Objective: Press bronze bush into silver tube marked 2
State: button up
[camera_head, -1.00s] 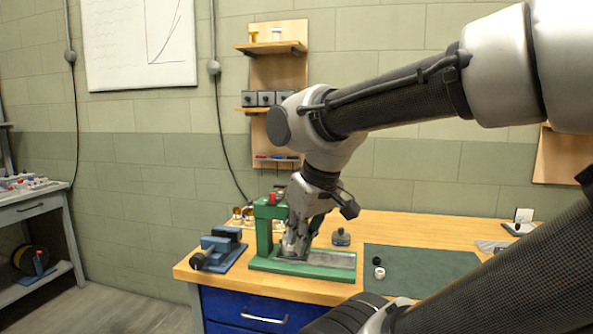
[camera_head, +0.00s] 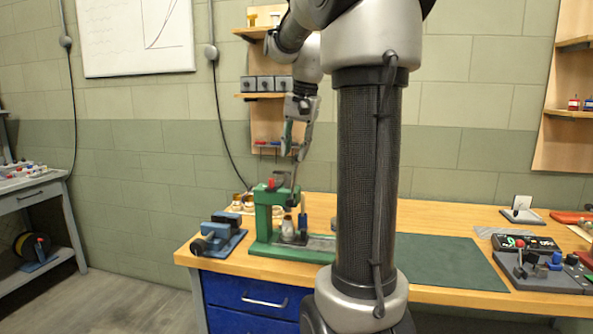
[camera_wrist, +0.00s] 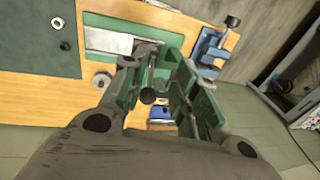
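A silver tube (camera_head: 288,230) stands upright on the bed of the green press (camera_head: 264,220); its marking is too small to read. The bronze bush cannot be made out. The press's dark lever (camera_head: 294,178) stands up toward my gripper (camera_head: 299,150), which is above the press and points down. In the wrist view my gripper (camera_wrist: 163,92) has its two fingers apart, with the lever's dark ball knob (camera_wrist: 148,96) showing between them. I cannot tell whether either finger touches it. The tube is hidden in the wrist view.
A blue vise (camera_head: 222,235) sits left of the press. A shelf with grey boxes (camera_head: 265,84) is on the wall behind my gripper. A control panel (camera_head: 545,268) is at far right.

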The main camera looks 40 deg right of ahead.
aim_at(298, 162)
jog(key=w+d, duration=0.1)
jog(key=d+m, duration=0.1)
jog(key=d, duration=0.1)
jog(key=w+d+m, duration=0.1)
jog(key=shift+w+d+f, duration=0.1)
jog(key=shift+w+d, duration=0.1)
jog(key=shift+w, duration=0.15)
jog(key=f, duration=0.2)
jog(key=w+f, duration=0.1)
jog(key=f, duration=0.4)
jog(key=shift+w+a+f, duration=0.2)
jog(key=shift+a+f, duration=0.05)
jog(key=shift+a, duration=0.05)
grip_shut()
